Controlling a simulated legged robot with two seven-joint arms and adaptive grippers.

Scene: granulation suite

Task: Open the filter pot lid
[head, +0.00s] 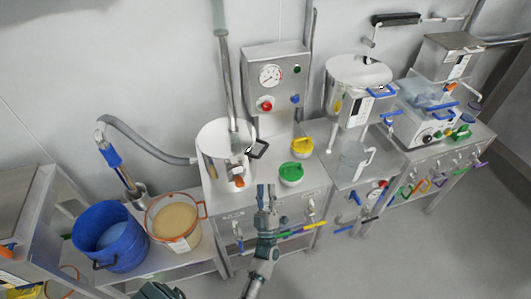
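No pot is clearly marked as the filter pot. A steel pot (347,98) with its round lid (359,70) lying over the top stands at the back right of centre.
A panel with a gauge (271,75) stands behind the middle bench. Yellow (301,147) and green (291,173) lidded tubs and a clear jug (352,160) stand on the benches. A blue bucket (108,238) and an orange-rimmed tub (175,221) are at left. The floor at right is clear.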

